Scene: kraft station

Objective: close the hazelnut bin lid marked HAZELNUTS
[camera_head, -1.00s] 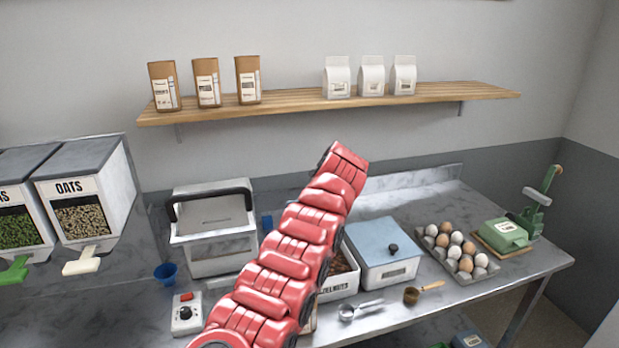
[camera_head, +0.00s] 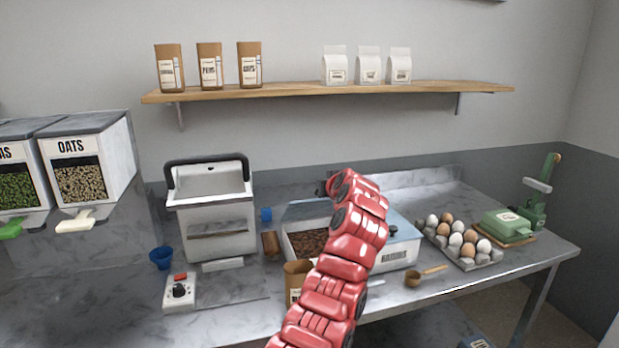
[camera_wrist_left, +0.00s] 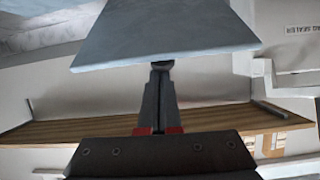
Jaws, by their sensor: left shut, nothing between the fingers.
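The open hazelnut bin (camera_head: 289,246) is a white box with brown nuts inside, on the counter behind my left arm. A grey-blue strip behind it (camera_head: 296,211) looks like its raised lid; my arm hides much of it. In the left wrist view, a pale blue-grey panel (camera_wrist_left: 165,32), apparently this lid, is just beyond my shut, empty left fingertips (camera_wrist_left: 161,66). I cannot tell whether they touch. In the head view, my left gripper is mostly hidden behind its arm at the back of the bin.
A second bin (camera_head: 397,257) with a blue top and black knob (camera_head: 393,229) stands right of my arm; its label is hard to read. A brown bag (camera_head: 296,279) stands in front. An egg tray (camera_head: 480,258), scoop (camera_head: 413,280) and sealer (camera_head: 212,232) are nearby.

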